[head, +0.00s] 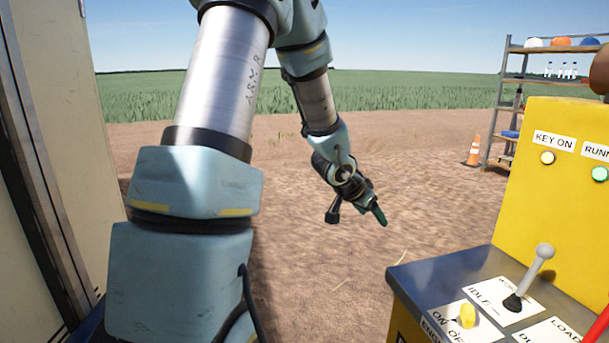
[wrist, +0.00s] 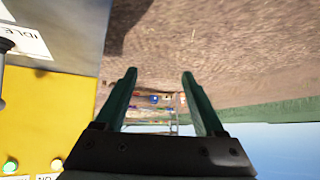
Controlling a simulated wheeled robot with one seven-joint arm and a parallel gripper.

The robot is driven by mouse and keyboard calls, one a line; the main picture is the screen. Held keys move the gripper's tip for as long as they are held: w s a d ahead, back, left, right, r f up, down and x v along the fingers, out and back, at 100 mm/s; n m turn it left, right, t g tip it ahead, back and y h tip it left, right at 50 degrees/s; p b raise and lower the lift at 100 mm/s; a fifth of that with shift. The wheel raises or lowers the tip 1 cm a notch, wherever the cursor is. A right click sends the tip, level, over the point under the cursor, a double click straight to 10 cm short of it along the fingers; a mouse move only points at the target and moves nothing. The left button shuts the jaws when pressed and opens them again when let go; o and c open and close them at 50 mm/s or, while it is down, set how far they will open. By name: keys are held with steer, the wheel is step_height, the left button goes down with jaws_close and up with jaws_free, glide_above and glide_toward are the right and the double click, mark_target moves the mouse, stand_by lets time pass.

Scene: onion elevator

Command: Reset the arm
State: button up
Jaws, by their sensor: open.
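My arm reaches forward from the left of the head view and bends down. My gripper (head: 378,212) hangs in the air over the dirt ground, left of the control panel and apart from it. In the wrist view, my gripper (wrist: 160,85) shows two green fingers standing apart with nothing between them, so it is open and empty. The wrist view is turned upside down, with the sky at the bottom.
At the right stands a yellow control box (head: 559,205) with lit KEY ON and RUNNING lamps. Below it a panel holds a grey lever (head: 530,275) and yellow knob (head: 467,316). A cone (head: 474,151) and shelf (head: 505,105) stand behind. A pale wall (head: 68,110) is left.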

steer(key=s+a+n+g+y, duration=0.1)
steer(key=s+a+n+y, duration=0.2)
steer(key=a, duration=0.6)
steer(key=s+a+n+y, duration=0.2)
steer(key=s+a+n, duration=0.15)
steer(key=a, duration=0.55)
steer(key=s+a+n+g, duration=0.1)
steer(key=s+a, duration=0.1)
steer(key=s, duration=0.3)
steer(key=s+a+r+n+g+y, duration=0.1)
steer(key=s+a+g, duration=0.1)
steer(key=s, duration=0.3)
steer(key=shift+s+a+r+n, duration=0.15)
steer(key=shift+s+a+n, duration=0.15)
steer(key=shift+a, duration=0.55)
steer(key=shift+w, duration=0.1)
